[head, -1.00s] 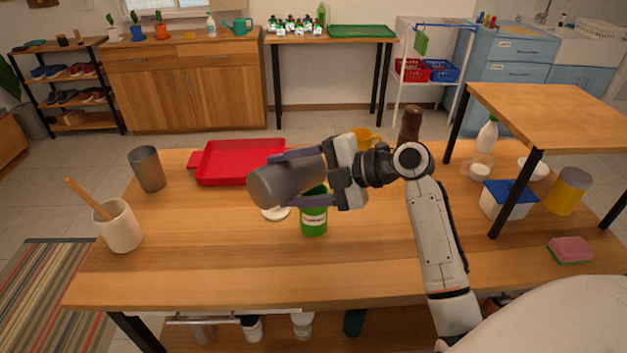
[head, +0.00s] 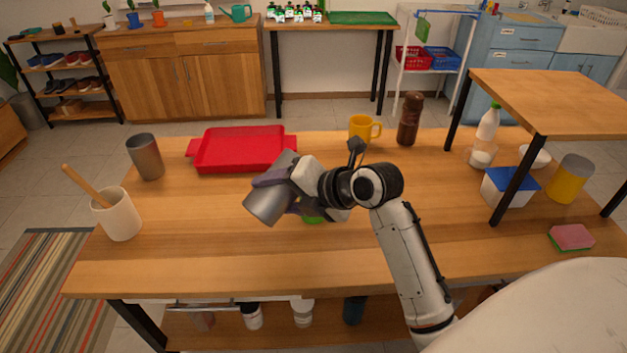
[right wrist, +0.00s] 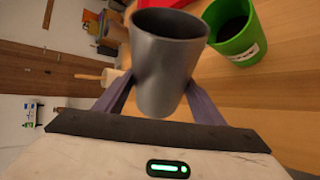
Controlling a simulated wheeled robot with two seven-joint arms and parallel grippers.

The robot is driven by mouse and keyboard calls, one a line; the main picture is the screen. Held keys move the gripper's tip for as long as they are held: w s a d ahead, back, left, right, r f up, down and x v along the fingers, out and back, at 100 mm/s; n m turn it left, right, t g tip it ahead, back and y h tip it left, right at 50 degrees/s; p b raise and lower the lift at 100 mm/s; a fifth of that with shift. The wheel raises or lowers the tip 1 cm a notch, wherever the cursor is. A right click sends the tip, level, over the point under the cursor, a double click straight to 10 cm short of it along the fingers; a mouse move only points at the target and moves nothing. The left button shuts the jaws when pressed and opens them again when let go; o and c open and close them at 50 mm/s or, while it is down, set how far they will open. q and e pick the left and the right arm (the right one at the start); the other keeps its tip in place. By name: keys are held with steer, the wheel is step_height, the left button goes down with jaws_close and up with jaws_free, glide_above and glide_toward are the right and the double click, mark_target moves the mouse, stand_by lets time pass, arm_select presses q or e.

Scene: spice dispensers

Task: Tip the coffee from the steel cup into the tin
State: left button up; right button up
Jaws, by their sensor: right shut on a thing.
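My right gripper (head: 280,192) is shut on the steel cup (head: 264,207), a plain grey tapered cup. The cup is tilted well over above the table, its closed end toward the lower left in the head view. The right wrist view shows the cup (right wrist: 165,62) between the fingers, its open mouth at the top; the inside that shows is bare grey. The green tin (head: 313,219) is mostly hidden behind my gripper in the head view. In the right wrist view the tin (right wrist: 238,45) stands beside the cup, open, with dark contents. My left gripper is not in view.
A second steel cup (head: 145,157) stands at the back left, near a cream crock (head: 118,216) with a wooden handle. A red tray (head: 240,168), yellow mug (head: 361,130) and brown mill (head: 409,119) are at the back.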

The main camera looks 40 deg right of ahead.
mark_target(277, 217)
steer(key=shift+f+n+h, duration=0.3)
steer(key=shift+f, duration=0.2)
steer(key=shift+h, duration=0.3)
steer(key=shift+d+r+n+p, duration=0.1)
steer(key=shift+r+n+p, duration=0.05)
steer(key=shift+n+p, duration=0.4)
steer(key=shift+f+n+h, duration=0.35)
steer(key=shift+f+h, duration=0.35)
steer(key=shift+h, duration=0.1)
steer(key=f, duration=0.1)
steer(key=a+f+n+h, duration=0.1)
steer(key=f, duration=0.1)
steer(key=shift+s+f+t+b, duration=0.1)
steer(key=shift+f+t+b, duration=0.1)
steer(key=shift+t+b, duration=0.15)
steer(key=shift+a+f+h+p, duration=0.1)
steer(key=shift+a+h+p, duration=0.05)
steer(key=shift+h+p, duration=0.2)
steer(key=shift+s+a+f+n+t+h, duration=0.1)
steer(key=shift+a+f+n+t+h, duration=0.2)
steer(key=shift+f+n+h, duration=0.2)
steer(key=shift+a+f+n+t+h, duration=0.15)
steer(key=shift+f+n+t+h, duration=0.1)
steer(key=shift+f+n+h, duration=0.2)
steer(key=shift+a+f+n+h, duration=0.15)
steer(key=shift+a+n+h, duration=0.05)
steer(key=shift+n+h, duration=0.45)
